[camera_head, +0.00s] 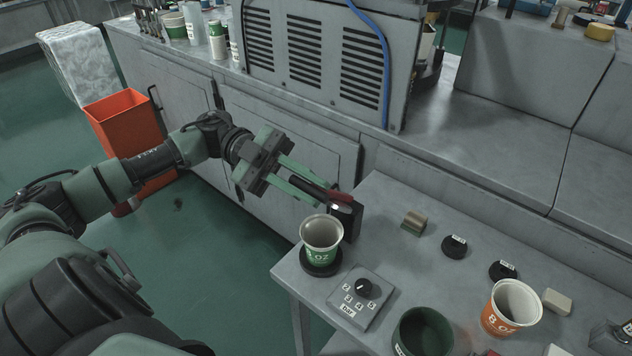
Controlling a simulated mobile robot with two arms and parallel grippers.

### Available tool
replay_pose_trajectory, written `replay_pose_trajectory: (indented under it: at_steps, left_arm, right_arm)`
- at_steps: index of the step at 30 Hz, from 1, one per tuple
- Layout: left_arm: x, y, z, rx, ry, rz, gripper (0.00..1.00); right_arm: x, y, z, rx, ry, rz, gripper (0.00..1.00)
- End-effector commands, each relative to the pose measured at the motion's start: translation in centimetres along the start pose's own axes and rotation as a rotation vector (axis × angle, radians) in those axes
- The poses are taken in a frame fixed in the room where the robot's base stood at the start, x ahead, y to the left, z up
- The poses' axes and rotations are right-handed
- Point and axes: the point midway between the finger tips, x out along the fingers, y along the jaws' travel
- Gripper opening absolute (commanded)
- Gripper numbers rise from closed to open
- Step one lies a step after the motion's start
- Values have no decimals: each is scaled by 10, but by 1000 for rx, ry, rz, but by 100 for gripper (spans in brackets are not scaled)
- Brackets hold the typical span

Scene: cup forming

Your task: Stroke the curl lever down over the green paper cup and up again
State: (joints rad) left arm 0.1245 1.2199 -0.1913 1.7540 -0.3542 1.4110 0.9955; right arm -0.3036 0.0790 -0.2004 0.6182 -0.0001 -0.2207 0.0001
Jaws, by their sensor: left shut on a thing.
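The green paper cup (321,242) stands upright on a round black base (320,266) at the near left corner of the grey side table. Behind it is a black block (347,219) of the curl station. The curl lever (338,199), dark with a reddish part, shows at the top of this block. My left gripper (312,188) reaches in from the left with its long green fingers shut on the lever, above and behind the cup. The lever's far end is partly hidden by the fingers. My right gripper is not in view.
A dial panel (361,297) lies in front of the cup. A dark green container (423,333), an orange-and-white cup (511,307) and black discs (454,246) stand to the right. A grey vented machine (315,58) is on the counter behind. An orange bin (128,128) stands at left.

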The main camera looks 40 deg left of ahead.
Motion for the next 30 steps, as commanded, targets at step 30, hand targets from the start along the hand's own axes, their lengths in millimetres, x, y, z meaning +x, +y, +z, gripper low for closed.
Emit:
replay_pose_trajectory:
  at_steps: [30]
  left_arm:
    - [0,97,72,505,-1,1,0]
  right_arm:
    - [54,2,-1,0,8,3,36]
